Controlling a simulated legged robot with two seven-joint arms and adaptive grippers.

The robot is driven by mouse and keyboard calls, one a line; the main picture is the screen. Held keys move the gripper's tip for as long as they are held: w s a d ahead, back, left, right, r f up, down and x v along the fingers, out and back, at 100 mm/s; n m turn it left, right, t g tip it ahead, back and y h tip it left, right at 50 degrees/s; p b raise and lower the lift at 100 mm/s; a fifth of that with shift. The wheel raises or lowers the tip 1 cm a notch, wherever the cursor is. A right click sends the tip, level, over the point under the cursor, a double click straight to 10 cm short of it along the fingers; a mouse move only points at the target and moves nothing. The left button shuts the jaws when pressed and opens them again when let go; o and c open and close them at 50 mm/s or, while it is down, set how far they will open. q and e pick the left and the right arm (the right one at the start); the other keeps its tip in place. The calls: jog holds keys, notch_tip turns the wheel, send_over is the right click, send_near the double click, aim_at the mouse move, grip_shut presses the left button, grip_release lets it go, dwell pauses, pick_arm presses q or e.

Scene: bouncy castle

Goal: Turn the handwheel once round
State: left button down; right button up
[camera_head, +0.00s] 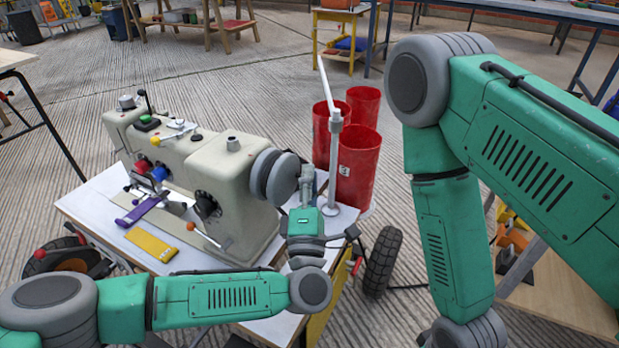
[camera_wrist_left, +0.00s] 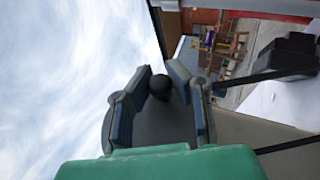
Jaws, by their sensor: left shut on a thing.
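The handwheel (camera_head: 264,172) is a thick grey disc at the right end of a cream sewing machine (camera_head: 230,188) on a white table. My left gripper (camera_head: 307,176) is at the wheel's outer right side. In the left wrist view its two blue-grey fingers (camera_wrist_left: 163,82) close around a small dark knob (camera_wrist_left: 160,88), with a dark grey round surface behind it. I take this knob to be the handwheel's handle; in the head view the gripper hides it. My right arm stands at the right, its gripper out of the picture.
A pale lamp post (camera_head: 333,165) stands on the table just right of my left gripper. Red bins (camera_head: 358,160) are behind it. A yellow plate (camera_head: 151,244) and a purple strip (camera_head: 139,209) lie in front of the machine. A black wheel (camera_head: 382,260) is beside the table.

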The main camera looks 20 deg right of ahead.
pick_arm(q)
jog(key=shift+s+d+r+n+t, duration=0.1)
jog(key=shift+r+n+t, duration=0.1)
jog(key=shift+n+t, duration=0.3)
dwell(0.9)
dwell(0.8)
jog(key=c, duration=1.4)
grip_release()
jog(key=v, duration=1.2)
jog(key=shift+f, duration=0.15)
